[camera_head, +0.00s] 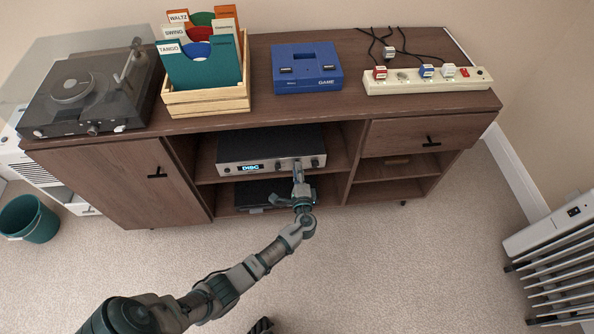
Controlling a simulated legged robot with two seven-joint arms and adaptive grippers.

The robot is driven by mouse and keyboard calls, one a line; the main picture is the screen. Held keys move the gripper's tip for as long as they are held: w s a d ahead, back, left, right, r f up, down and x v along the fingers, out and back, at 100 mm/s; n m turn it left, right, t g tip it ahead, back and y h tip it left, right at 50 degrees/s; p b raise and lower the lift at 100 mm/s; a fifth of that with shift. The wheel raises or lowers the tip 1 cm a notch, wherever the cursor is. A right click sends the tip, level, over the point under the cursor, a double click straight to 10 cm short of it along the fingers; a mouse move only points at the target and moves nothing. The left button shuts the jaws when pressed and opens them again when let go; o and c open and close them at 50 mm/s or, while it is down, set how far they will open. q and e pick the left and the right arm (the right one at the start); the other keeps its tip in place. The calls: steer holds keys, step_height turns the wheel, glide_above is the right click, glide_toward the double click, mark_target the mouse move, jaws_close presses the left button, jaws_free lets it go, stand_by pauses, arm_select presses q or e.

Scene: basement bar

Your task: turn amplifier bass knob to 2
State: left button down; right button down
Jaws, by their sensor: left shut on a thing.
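The amplifier (240,152) sits on the upper middle shelf of the wooden cabinet, with a lit display reading "DISC" on its silver front. Knobs show on the right part of that front, one left (279,166) and one right (315,162) of my left gripper. My left gripper (298,168) reaches the front panel between these knobs and is shut on a knob there, which its fingers mostly hide. The knob labels and pointer marks are too small to read.
A dark device (258,193) sits on the shelf below, partly behind my arm. On the cabinet top (350,108) stand a turntable (85,92), a record crate (206,101), a blue console (306,68) and a power strip (430,80). A heater (560,255) stands right. Carpet in front is mostly clear.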

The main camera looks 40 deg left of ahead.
arm_select(q)
steer(key=shift+w+d+f, duration=0.1)
steer(key=shift+d+f, duration=0.15)
steer(key=c, duration=1.1)
jaws_free()
steer(key=shift+o, duration=0.5)
steer(key=v, duration=1.1)
steer(key=shift+s+d, duration=0.3)
